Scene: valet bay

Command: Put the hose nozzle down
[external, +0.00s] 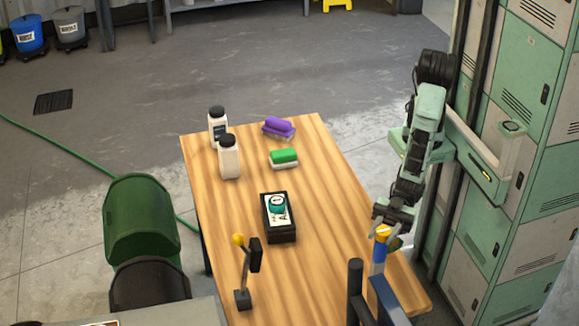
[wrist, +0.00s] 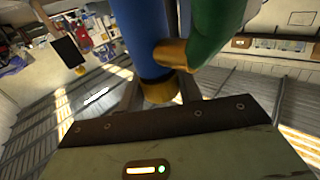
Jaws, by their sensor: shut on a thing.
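The hose nozzle (external: 379,250) has a blue body, a yellow collar and a green part. In the external view it hangs below my gripper (external: 388,220) at the near right edge of the table (external: 330,200). My gripper is shut on it. In the wrist view the nozzle (wrist: 135,30) fills the top middle, its blue barrel beside the green part with gold-coloured ends. My gripper (wrist: 160,95) is partly hidden behind it there. I cannot tell whether the nozzle touches the table.
Two white bottles (external: 229,160), a purple brush (external: 278,127) and a green brush (external: 284,157) stand at the table's far end. A black box (external: 280,235) is mid-table, a yellow-knobbed lever (external: 243,275) nearer. Green lockers (external: 520,130) rise at right. Bare wood lies right of the box.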

